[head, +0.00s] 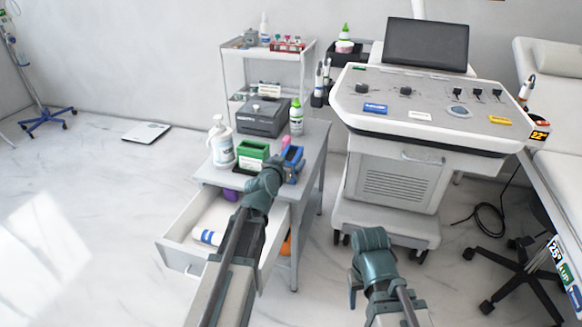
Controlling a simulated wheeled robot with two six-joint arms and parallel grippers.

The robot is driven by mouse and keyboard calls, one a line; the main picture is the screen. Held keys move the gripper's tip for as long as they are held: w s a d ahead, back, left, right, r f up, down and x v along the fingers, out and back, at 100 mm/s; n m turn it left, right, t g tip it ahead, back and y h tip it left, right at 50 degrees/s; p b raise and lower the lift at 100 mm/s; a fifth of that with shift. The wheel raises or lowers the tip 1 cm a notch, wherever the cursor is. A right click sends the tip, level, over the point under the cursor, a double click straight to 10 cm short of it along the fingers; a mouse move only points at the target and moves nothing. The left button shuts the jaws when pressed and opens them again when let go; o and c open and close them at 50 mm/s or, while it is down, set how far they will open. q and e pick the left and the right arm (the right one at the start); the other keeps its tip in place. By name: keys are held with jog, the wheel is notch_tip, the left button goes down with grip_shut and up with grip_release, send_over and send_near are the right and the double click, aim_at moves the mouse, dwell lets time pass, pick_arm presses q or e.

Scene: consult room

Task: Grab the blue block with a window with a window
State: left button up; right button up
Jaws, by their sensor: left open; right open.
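A blue block (294,164) with a dark face stands on the grey side table (315,140), near its right front edge. It is partly hidden by my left gripper. I cannot make out its window clearly. My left gripper (274,172) is open, at the table's front edge, just left of and in front of the blue block. Whether it touches the block cannot be told. My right gripper (369,242) is open and empty, low in front of the white machine cart.
A green box (252,154), a pump bottle (221,143), a pink item (293,152), a grey device (262,117) and a green-white bottle (296,117) crowd the table. Its open drawer (180,252) juts out below. The machine cart (395,185) stands to the right.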

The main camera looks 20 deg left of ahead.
aim_at(291, 157)
pick_arm(q)
jog(key=b+x, duration=0.1)
jog(key=x, duration=0.1)
jog(key=f+b+x, duration=0.1)
jog(key=x, duration=0.2)
jog(key=shift+a, duration=0.2)
jog(key=shift+s+r, duration=0.1)
jog(key=shift+r, duration=0.05)
grip_shut()
